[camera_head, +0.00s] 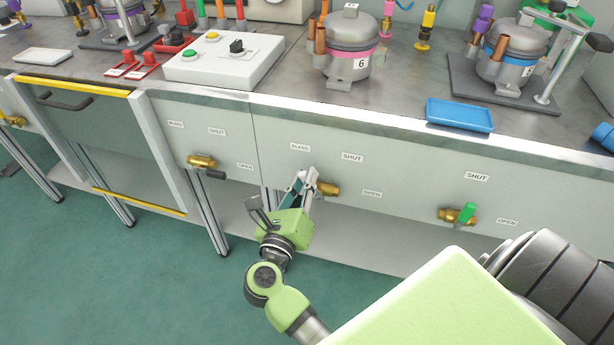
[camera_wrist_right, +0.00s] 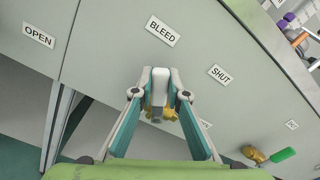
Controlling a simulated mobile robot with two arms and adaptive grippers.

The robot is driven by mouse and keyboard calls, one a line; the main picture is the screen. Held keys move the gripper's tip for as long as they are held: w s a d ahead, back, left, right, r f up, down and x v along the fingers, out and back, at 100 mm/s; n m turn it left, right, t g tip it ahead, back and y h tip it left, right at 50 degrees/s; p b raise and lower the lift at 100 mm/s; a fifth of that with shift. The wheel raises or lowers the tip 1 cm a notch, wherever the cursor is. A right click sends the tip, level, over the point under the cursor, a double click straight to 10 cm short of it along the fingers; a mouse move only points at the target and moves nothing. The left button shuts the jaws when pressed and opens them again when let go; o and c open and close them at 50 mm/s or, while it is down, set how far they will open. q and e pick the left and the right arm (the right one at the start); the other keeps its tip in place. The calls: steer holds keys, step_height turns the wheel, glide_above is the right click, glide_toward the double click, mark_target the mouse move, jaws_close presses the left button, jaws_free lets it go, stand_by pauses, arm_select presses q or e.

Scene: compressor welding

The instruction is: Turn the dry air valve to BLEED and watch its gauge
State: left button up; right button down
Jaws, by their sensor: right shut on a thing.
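The middle valve (camera_head: 327,188) has a brass body on the grey front panel, with BLEED (camera_head: 300,147), SHUT (camera_head: 352,157) and OPEN (camera_head: 372,193) labels around it. In the right wrist view the fingertips (camera_wrist_right: 161,82) are close together in front of the brass valve (camera_wrist_right: 171,113), below the BLEED label (camera_wrist_right: 162,31). My left gripper is not in view. No gauge is seen in either view.
A left valve (camera_head: 201,161) with a dark handle and a right valve (camera_head: 452,215) with a green handle sit on the same panel. The worktop above holds a control box (camera_head: 222,68), a compressor marked 6 (camera_head: 349,55) and a blue tray (camera_head: 459,114).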

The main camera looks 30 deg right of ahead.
steer(key=shift+f, duration=0.15)
steer(key=c, duration=2)
jaws_free()
steer(key=shift+o, duration=0.2)
